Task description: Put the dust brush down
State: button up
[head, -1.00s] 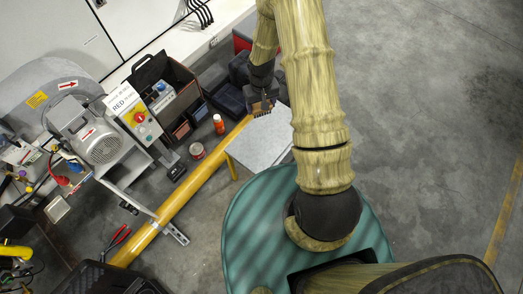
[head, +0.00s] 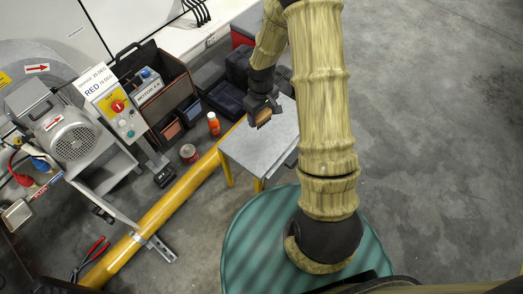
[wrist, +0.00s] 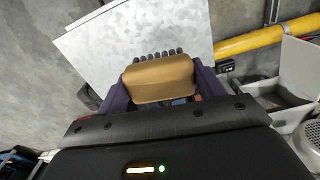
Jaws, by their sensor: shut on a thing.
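My gripper (head: 262,106) is shut on the dust brush (head: 263,117), at the far edge of a small grey metal-topped table (head: 258,150) in the head view. In the wrist view, the brush's tan block (wrist: 160,80) sits between the two fingers of my gripper (wrist: 163,88). A row of dark bristle tufts (wrist: 160,56) points away from me, in front of the pale sheet-metal top (wrist: 130,30). I cannot tell whether the brush touches the tabletop. The visible tabletop is bare.
A yellow pipe (head: 165,207) runs along the floor left of the table. Dark bins (head: 227,98) lie behind the table. A motor unit (head: 75,140) stands at left. Floor at right is clear.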

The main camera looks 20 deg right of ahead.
aim_at(262, 122)
jog(key=shift+n, duration=0.7)
jog(key=shift+s+f+b, duration=0.1)
jog(key=shift+f+b, duration=2.1)
jog(key=shift+b, duration=0.2)
jog(key=shift+f, duration=0.1)
notch_tip(262, 122, down, 6)
jog(key=shift+f+b, duration=0.1)
jog(key=shift+b, duration=1.1)
notch_tip(262, 122, down, 4)
jog(key=shift+r+b, duration=0.15)
jog(key=shift+b, duration=0.65)
